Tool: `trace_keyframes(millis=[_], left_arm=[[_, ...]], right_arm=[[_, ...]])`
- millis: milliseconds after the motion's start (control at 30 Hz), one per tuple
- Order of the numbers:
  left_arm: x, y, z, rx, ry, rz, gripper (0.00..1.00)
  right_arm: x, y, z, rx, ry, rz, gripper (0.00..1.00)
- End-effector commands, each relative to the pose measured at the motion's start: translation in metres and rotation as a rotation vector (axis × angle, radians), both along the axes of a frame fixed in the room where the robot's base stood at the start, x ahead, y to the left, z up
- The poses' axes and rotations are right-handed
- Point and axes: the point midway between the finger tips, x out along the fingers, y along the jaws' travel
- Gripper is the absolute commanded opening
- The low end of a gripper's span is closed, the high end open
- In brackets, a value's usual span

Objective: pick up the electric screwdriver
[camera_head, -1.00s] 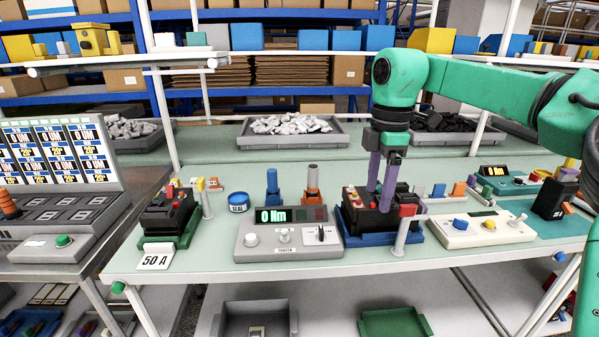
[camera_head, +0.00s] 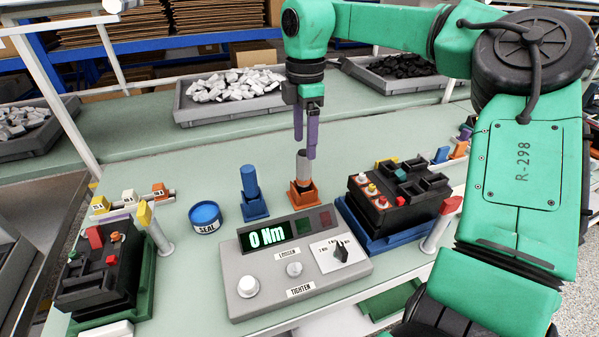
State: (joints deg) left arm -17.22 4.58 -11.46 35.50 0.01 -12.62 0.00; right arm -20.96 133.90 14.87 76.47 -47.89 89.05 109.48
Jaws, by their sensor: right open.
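A grey upright cylinder (camera_head: 303,166) stands in an orange holder (camera_head: 303,194) at the middle of the bench; it looks like the electric screwdriver. A blue upright tool (camera_head: 249,181) stands in a blue holder just left of it. My right gripper (camera_head: 305,147), with purple fingers, points down, open and empty, at the top of the grey cylinder. The fingertips overlap its upper end in the picture; I cannot tell whether they touch it. My left gripper is not in view.
A grey torque tester (camera_head: 290,262) reading "0 Nm" stands in front. A black breaker on a blue stand (camera_head: 372,233) is to the right, another breaker (camera_head: 100,265) to the left. A blue SEAL tin (camera_head: 205,216) sits nearby.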

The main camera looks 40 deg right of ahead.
Motion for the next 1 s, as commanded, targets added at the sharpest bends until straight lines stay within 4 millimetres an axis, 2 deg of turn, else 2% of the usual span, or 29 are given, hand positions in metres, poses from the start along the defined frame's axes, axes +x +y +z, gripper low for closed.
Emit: trace_keyframes(millis=[100,267,500,733,767,800,933,967,1000], left_arm=[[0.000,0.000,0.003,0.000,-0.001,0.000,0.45],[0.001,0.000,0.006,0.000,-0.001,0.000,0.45],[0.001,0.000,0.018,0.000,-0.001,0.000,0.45],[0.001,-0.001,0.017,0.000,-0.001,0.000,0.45],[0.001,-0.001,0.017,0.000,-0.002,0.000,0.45],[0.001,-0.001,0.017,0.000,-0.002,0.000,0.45],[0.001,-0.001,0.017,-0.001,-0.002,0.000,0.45],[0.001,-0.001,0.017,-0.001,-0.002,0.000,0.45],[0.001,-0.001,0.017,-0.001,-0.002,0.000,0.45]], right_arm=[[0.000,0.000,-0.030,0.002,0.003,0.001,0.77],[0.000,0.000,-0.050,0.002,0.002,0.000,0.77],[0.002,-0.004,-0.093,0.002,0.002,0.001,0.77],[0.003,-0.004,-0.100,-0.001,-0.002,0.000,0.77],[0.003,-0.004,-0.099,-0.001,-0.002,0.000,0.73],[0.003,-0.004,-0.099,-0.001,-0.002,0.000,0.57],[0.003,-0.004,-0.099,-0.001,-0.002,0.000,0.08],[0.003,-0.004,-0.099,-0.001,-0.002,0.000,0.00],[0.003,-0.004,-0.099,-0.001,-0.002,0.000,0.00]])
